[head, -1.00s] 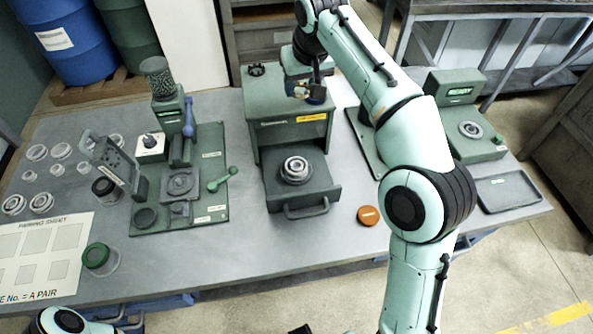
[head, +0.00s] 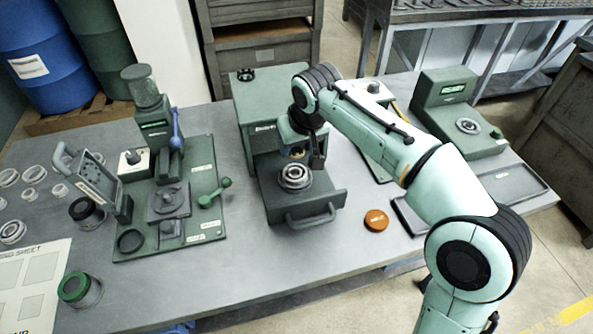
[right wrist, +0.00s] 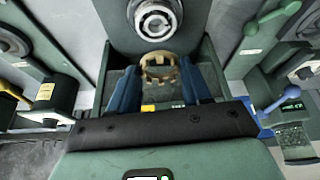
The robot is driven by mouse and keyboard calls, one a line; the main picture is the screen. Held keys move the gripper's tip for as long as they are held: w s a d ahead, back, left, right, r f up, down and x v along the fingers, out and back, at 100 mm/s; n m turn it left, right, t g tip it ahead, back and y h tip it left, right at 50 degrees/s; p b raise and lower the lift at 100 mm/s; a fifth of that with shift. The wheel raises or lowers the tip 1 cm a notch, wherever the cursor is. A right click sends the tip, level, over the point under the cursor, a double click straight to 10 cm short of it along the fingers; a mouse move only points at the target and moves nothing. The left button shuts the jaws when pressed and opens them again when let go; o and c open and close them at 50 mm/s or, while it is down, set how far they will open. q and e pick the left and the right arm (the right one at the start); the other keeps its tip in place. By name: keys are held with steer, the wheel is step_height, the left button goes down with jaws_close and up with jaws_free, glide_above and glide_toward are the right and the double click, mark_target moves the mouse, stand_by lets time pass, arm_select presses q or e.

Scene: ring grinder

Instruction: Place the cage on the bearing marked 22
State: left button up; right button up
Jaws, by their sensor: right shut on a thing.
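The cage (right wrist: 160,69) is a brass-coloured notched ring, seen in the right wrist view. My right gripper (right wrist: 159,80) is shut on it with its two blue fingers. In the head view my right gripper (head: 297,151) is just above and behind the bearing (head: 296,177). This metal ring bearing sits on the pulled-out tray of the green machine. It also shows in the right wrist view (right wrist: 156,21), apart from the cage. I cannot read a number on the bearing. My left gripper is not in view.
The green machine's housing (head: 262,100) stands right behind the gripper. A green press on a base plate (head: 200,225) is on the left. An orange disc (head: 376,220) lies right of the tray. A second green station (head: 440,110) with a ring stands at the right.

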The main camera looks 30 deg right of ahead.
steer(key=shift+f+b, duration=0.7)
steer(key=shift+f, duration=2.8)
steer(key=shift+f, duration=0.1)
steer(key=o, duration=1)
steer(key=shift+r, duration=0.2)
steer(key=p+v, duration=0.2)
steer(key=v, duration=1)
steer(key=shift+f, duration=0.1)
